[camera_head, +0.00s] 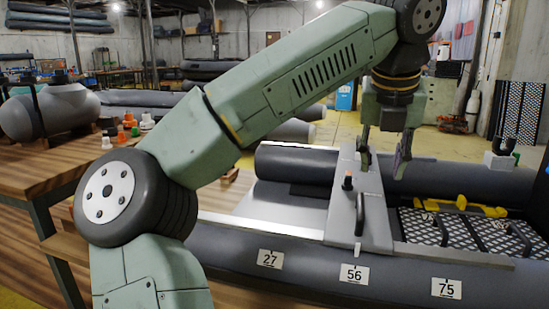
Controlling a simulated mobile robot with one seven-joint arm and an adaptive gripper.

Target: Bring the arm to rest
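My arm crosses the view from the lower left to the upper right. My gripper (384,148) hangs pointing down at its end, above the grey inflatable boat (310,262). Its two fingers are apart with a gap between them, and I see nothing held. I cannot tell how high the fingertips are above the bench.
Number plates 27 (270,258), 56 (354,274) and 75 (446,288) sit on the near tube. Yellow parts (460,206) lie by the checkered floor plate (455,232). A wooden table (40,168) at left holds small orange, green and white items (128,122).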

